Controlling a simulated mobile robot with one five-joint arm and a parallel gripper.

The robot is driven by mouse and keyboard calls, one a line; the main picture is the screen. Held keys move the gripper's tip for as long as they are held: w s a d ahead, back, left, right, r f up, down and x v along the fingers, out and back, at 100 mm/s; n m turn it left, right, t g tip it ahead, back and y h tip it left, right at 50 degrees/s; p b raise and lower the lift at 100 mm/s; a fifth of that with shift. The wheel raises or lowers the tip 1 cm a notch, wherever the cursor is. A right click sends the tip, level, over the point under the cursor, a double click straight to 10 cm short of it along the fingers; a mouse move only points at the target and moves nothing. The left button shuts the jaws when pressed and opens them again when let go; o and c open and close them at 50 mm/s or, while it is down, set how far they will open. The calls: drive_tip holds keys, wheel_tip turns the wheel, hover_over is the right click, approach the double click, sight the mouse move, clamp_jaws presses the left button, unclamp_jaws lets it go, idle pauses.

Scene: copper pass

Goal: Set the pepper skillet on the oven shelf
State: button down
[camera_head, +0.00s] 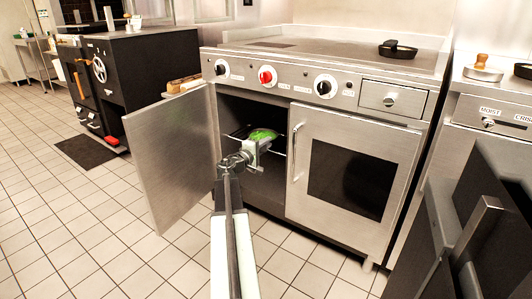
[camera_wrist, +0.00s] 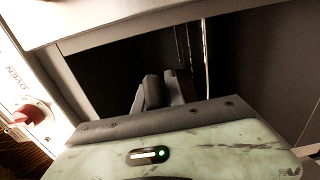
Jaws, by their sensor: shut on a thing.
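The pepper skillet (camera_head: 263,134), with green pieces in it, is inside the open left compartment of the oven in the head view. My gripper (camera_head: 250,150) is at the compartment opening, shut on the skillet on its near side. Thin bright wires of the oven shelf (camera_head: 277,151) show around the skillet. I cannot tell whether the skillet touches the shelf. In the wrist view my gripper (camera_wrist: 160,90) points into the dark compartment, and its body hides most of the skillet.
The open oven door (camera_head: 172,155) stands to the left of my arm. The closed right door (camera_head: 350,170) has a dark window. Knobs, one of them red (camera_head: 266,75), line the panel above. A small black pan (camera_head: 398,49) sits on the cooktop.

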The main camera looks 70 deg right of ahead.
wheel_tip(320, 180, down, 3)
drive_tip(key=shift+s+f+b, duration=0.1)
drive_tip(key=shift+b, duration=0.9)
drive_tip(key=c, duration=1.4)
unclamp_jaws()
drive_tip(key=v, duration=1.2)
drive_tip(key=shift+r, duration=0.2)
